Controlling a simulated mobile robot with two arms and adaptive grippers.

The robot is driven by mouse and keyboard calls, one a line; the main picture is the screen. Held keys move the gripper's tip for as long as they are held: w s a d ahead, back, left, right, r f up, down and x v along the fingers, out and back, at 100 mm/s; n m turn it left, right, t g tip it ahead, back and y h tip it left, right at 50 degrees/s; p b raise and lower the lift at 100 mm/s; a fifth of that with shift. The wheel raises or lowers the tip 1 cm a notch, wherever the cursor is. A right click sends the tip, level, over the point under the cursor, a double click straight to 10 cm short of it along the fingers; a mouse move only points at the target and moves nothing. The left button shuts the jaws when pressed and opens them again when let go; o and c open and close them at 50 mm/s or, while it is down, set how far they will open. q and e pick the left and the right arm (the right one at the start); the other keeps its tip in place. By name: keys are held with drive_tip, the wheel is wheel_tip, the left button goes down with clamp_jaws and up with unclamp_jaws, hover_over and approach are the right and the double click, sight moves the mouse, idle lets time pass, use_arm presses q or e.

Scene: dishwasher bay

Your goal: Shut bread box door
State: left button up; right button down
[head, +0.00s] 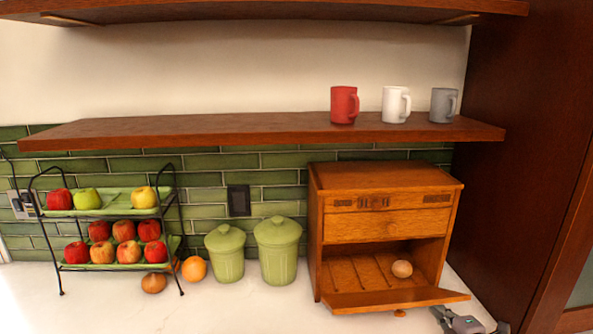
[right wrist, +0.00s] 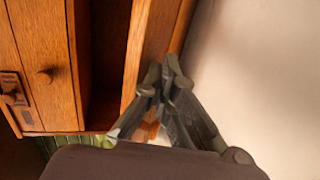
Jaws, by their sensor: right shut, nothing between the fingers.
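The wooden bread box (head: 385,177) stands on the counter at the right in the head view. Its door (head: 395,299) is hinged at the bottom and hangs open, folded out nearly flat, with a small knob under its front edge. A round brown item (head: 402,268) lies inside. My right gripper (head: 438,312) is shut and empty, low by the door's front right corner. In the right wrist view, its fingertips (right wrist: 170,75) are close beside the door panel (right wrist: 152,45); I cannot tell whether they touch. My left gripper is out of view.
Two green canisters (head: 278,250) stand left of the box, beside an orange (head: 194,268) and a fruit rack (head: 110,222). A shelf (head: 250,130) with three mugs hangs above. A dark cabinet side (head: 510,150) bounds the right. The front counter (head: 240,310) is clear.

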sight(436, 296)
drive_tip(key=shift+w+a+r+p, duration=0.1)
drive_tip(key=shift+w+r+p, duration=0.5)
drive_tip(key=shift+w+r, duration=0.3)
drive_tip(key=shift+w+a+r+p, duration=0.1)
drive_tip(key=shift+w+r+p, duration=0.55)
drive_tip(key=shift+r, duration=0.35)
drive_tip(key=shift+w+r+p, duration=0.2)
drive_tip(key=shift+w+r, duration=0.15)
drive_tip(key=shift+w, duration=0.25)
drive_tip(key=shift+w+r+p, duration=0.2)
drive_tip(key=shift+w+r, duration=0.15)
drive_tip(key=shift+w, duration=0.25)
drive_tip(key=shift+w+a+r, duration=0.1)
drive_tip(key=shift+w+r, duration=0.3)
drive_tip(key=shift+w, duration=0.35)
drive_tip(key=shift+w+a+r, duration=0.1)
drive_tip(key=shift+w+r, duration=0.15)
drive_tip(key=shift+w, duration=0.5)
drive_tip(key=shift+w+r, duration=0.2)
drive_tip(key=shift+w, duration=0.55)
drive_tip(key=w, duration=0.2)
drive_tip(key=w+b, duration=0.1)
drive_tip(key=w, duration=0.1)
drive_tip(key=shift+w+a+r, duration=0.1)
drive_tip(key=shift+a+r, duration=0.1)
